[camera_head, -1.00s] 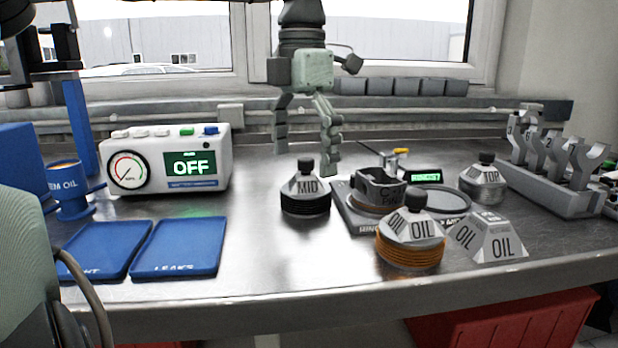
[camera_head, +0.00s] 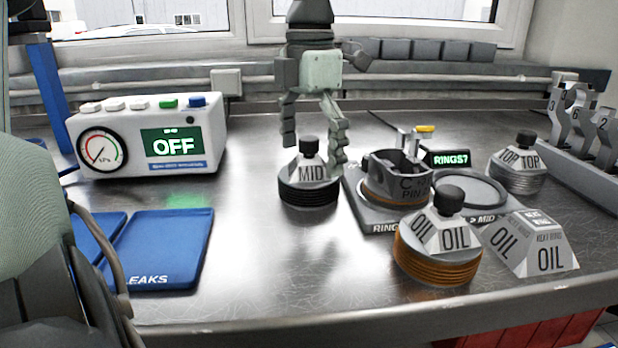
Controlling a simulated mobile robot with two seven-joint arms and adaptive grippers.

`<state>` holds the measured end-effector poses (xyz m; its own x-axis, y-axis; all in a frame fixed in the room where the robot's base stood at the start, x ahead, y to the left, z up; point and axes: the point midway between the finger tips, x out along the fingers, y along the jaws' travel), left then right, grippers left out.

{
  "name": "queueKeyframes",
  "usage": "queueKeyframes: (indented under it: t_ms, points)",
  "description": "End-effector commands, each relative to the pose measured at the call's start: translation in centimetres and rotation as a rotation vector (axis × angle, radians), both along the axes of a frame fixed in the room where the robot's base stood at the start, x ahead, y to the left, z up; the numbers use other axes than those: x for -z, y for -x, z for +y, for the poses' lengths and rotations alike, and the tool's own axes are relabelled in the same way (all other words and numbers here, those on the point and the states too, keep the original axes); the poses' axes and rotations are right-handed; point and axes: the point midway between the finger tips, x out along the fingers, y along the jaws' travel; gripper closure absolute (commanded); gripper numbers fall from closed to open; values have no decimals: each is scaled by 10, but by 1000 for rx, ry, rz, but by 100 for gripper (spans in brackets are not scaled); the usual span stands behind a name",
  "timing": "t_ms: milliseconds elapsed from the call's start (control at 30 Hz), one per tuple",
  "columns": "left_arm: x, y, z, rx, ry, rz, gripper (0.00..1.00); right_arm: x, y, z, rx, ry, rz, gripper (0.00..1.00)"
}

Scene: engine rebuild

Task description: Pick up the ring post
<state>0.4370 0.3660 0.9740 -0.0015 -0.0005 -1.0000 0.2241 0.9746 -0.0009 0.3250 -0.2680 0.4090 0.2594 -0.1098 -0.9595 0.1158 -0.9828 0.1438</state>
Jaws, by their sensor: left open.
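Three ring posts with dark knobs stand on the metal bench. The MID post (camera_head: 308,173) has black rings around its base. The OIL post (camera_head: 437,262) has orange rings and stands nearer, to the right. The TOP post (camera_head: 517,172) has grey rings and stands farther right. My left gripper (camera_head: 314,156) hangs pointing down at the MID post, open and empty. One finger shows left of the MID knob, the other to its right. I cannot tell whether either finger touches the post. My right gripper is not in view.
A dark fixture (camera_head: 361,204) with a ring-shaped holder and a small display stands right of the MID post. An OIL-marked block (camera_head: 530,243) is at the right. A gauge box reading OFF (camera_head: 204,120) and blue trays (camera_head: 160,248) are at the left. The bench front centre is clear.

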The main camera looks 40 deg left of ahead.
Motion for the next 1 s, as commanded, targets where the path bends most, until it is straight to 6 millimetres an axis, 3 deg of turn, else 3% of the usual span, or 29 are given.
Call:
queueKeyframes:
  t_ms: [133,400,900,1000]
  points:
    - [17,0,0,-1,0,-1,0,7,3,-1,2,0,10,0]
    - [21,-1,0,-2,0,-3,0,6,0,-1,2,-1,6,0]
    - [20,-1,1,-2,-2,-2,60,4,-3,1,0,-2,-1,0]
    - [20,-1,1,-2,-1,-4,60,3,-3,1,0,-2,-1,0]
